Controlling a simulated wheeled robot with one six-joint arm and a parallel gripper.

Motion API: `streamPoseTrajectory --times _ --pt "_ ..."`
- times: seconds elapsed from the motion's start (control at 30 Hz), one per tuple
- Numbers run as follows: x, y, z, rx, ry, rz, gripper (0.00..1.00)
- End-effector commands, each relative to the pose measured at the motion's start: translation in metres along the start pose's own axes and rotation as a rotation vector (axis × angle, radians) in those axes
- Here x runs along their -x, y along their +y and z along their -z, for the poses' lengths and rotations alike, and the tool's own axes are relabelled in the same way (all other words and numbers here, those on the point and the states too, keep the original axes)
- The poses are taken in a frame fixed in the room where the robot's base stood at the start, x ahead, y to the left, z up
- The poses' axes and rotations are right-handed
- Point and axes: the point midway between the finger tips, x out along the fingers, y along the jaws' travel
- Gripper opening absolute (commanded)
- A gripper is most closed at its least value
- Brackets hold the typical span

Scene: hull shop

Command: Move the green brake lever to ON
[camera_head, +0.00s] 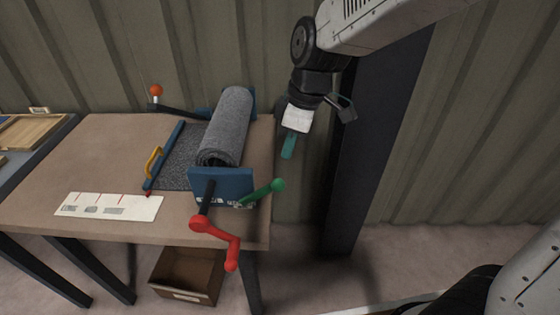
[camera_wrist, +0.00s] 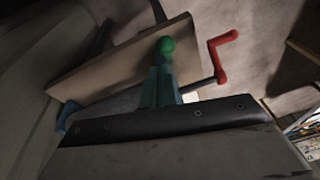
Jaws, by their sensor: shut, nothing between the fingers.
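The green brake lever (camera_head: 262,192) is on the front blue end plate (camera_head: 222,184) of a roller stand on the table. Its round knob points up and to the right. In the wrist view the green knob (camera_wrist: 166,45) shows just beyond my fingertips. My gripper (camera_head: 288,148) hangs in the air to the right of the grey roll, above and behind the lever, apart from it in the head view. Its teal fingers (camera_wrist: 162,82) are shut and empty. Markings by the lever are too small to read.
A red crank (camera_head: 220,242) sticks out in front of the end plate, close to the lever. A grey roll (camera_head: 228,125) lies on the stand. An orange-knobbed lever (camera_head: 156,91) stands behind. A white card (camera_head: 108,206) lies on the table (camera_head: 60,170). A dark post (camera_head: 375,150) stands at right.

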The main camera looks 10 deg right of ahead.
Motion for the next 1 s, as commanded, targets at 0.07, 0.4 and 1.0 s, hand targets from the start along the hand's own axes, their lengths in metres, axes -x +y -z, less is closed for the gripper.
streamPoseTrajectory --times 0.07,0.4,1.0 --pt "0.015 0.003 -0.009 -0.002 0.003 -0.003 0.00" --pt "0.049 0.007 -0.032 -0.001 0.003 -0.001 0.00" --pt "0.046 -0.001 -0.044 -0.198 -0.039 0.027 0.00"
